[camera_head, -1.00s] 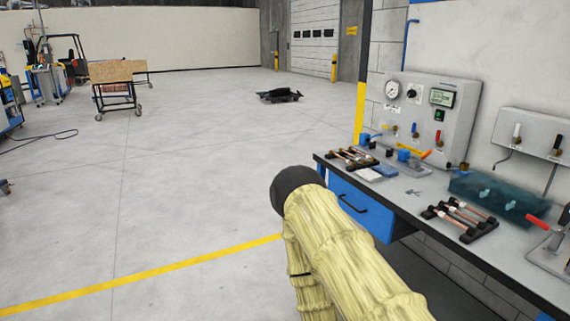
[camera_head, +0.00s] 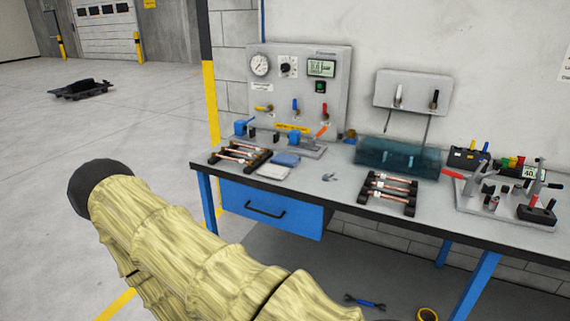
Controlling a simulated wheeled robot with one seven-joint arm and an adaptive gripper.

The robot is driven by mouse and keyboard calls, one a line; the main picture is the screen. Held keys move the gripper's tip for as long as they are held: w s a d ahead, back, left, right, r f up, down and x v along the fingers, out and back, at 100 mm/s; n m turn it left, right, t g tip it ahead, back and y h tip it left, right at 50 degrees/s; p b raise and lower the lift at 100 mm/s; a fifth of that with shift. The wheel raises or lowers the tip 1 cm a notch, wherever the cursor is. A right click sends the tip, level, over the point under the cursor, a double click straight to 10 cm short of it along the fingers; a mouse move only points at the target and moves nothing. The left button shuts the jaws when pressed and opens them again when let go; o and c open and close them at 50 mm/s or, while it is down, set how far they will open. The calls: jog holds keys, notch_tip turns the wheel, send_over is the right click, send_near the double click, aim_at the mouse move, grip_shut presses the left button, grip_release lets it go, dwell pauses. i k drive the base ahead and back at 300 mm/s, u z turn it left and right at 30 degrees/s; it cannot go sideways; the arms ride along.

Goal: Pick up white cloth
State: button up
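A white cloth (camera_head: 273,171), folded flat, lies on the workbench near its front edge, in the head view. A blue cloth (camera_head: 286,159) lies just behind it and to its right. My arm, in a pale yellow sleeve, rises in the lower left, left of the bench and away from the cloth. My gripper cannot be made out; only the dark rounded part at the sleeve's far end shows.
The workbench (camera_head: 334,202) carries copper tubes on a left rack (camera_head: 240,153) and a right rack (camera_head: 388,190), a teal transparent box (camera_head: 398,158) and clamp tools (camera_head: 510,195). A gauge panel (camera_head: 295,95) stands behind. Open floor lies left.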

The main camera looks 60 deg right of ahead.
aim_at(278, 172)
jog(key=z, duration=0.75)
jog(key=i, duration=0.9)
jog(key=z, duration=0.85)
